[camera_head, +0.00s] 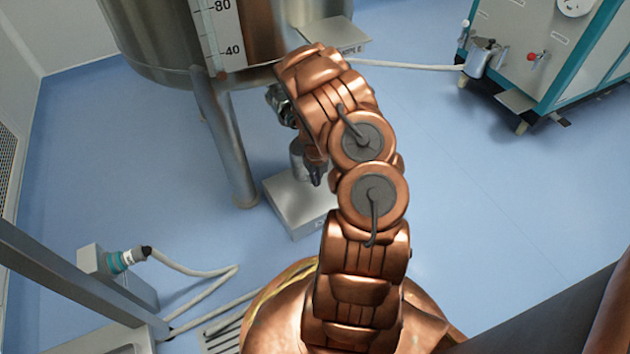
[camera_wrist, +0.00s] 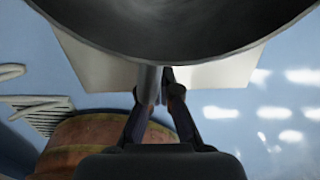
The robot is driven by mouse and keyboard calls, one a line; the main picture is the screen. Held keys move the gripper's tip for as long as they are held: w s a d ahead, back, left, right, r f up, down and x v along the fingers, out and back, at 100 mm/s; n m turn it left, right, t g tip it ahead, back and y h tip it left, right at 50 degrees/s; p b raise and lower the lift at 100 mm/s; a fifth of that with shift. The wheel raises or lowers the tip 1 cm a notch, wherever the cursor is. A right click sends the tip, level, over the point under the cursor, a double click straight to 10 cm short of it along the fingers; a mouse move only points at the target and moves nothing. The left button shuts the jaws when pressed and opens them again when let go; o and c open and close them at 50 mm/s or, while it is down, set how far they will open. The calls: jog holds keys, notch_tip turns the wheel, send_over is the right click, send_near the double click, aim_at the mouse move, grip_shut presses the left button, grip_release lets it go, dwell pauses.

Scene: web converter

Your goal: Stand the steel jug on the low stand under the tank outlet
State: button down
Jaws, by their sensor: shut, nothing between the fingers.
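The low stand (camera_head: 292,222) is a pale square block on the floor beside a tank leg. A steel jug (camera_head: 297,160) shows partly on it in the head view, mostly hidden by my arm. In the wrist view the jug's round dark body (camera_wrist: 165,25) fills the top, with pale stand surface (camera_wrist: 215,75) beyond it and a vertical bar like a handle (camera_wrist: 150,84) below. My gripper (camera_head: 318,172) is shut beside this bar; I cannot tell if they touch. The steel tank (camera_head: 150,40) stands above at upper left. A metal fitting (camera_head: 280,104), perhaps its outlet, is partly hidden by my arm.
A tank leg (camera_head: 225,135) rises just left of the stand. A teal and white cabinet (camera_head: 555,50) stands at upper right, with a small steel vessel (camera_head: 482,57) at its side. A cable (camera_head: 190,268) lies at lower left. The blue floor at right is clear.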

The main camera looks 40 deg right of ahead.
jog(key=shift+r, duration=0.15)
notch_tip(320, 180, up, 7)
jog(key=shift+r, duration=0.2)
dwell(0.3)
jog(key=shift+a+f, duration=0.1)
